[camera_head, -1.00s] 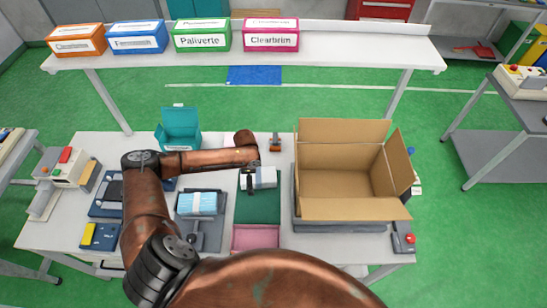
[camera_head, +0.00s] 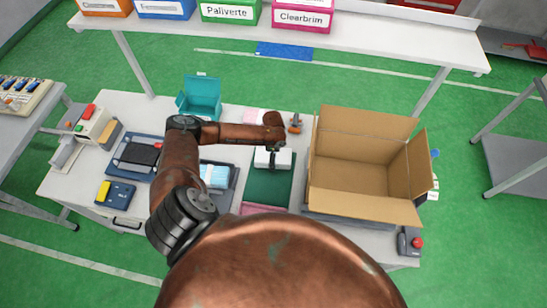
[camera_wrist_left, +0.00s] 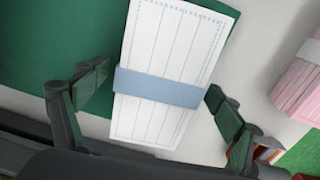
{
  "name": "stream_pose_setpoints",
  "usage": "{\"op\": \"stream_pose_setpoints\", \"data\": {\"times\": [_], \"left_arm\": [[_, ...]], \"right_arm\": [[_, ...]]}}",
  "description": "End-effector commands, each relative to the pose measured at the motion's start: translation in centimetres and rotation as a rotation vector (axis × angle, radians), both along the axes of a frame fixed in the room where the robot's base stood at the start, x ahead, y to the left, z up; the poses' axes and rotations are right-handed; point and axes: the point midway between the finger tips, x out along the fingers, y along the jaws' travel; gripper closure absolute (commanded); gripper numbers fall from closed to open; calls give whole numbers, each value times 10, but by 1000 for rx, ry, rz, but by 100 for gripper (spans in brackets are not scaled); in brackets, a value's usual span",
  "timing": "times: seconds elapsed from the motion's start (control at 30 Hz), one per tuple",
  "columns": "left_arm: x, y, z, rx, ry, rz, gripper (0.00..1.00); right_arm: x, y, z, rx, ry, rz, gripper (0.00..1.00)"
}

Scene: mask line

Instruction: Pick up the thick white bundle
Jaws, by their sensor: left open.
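The white bundle (camera_head: 284,158) lies on the green mat (camera_head: 268,189) in the head view, partly hidden by my left gripper (camera_head: 273,162). In the left wrist view the white bundle (camera_wrist_left: 168,50) is a stack of white sheets with dashed blue lines and a pale blue band around its middle. My left gripper (camera_wrist_left: 158,101) is open, with one green-padded finger on each side of the bundle. My right gripper is out of view.
A large open cardboard box (camera_head: 362,178) stands right of the mat. A light blue bundle (camera_head: 215,176) lies left of it, partly behind my arm. A pink bundle (camera_wrist_left: 302,82) lies beyond the mat.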

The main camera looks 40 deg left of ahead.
Motion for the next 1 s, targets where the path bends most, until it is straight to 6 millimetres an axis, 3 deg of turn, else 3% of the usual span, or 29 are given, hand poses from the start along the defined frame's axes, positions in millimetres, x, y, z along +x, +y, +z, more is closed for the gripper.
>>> {"op": "stream_pose_setpoints", "data": {"times": [0.1, 0.27, 0.63, 0.9, 1.0], "left_arm": [[1, 0, -3, 1, -1, -1, 13], [1, 0, -2, 1, -1, -1, 14], [1, 0, -2, 1, -1, -2, 40], [1, 0, -2, 1, -1, -1, 58], [1, -1, -2, 0, -1, -2, 60]], "right_arm": [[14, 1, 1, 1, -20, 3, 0], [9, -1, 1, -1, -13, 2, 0], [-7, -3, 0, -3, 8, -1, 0], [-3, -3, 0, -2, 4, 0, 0], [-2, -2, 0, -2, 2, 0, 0]]}}
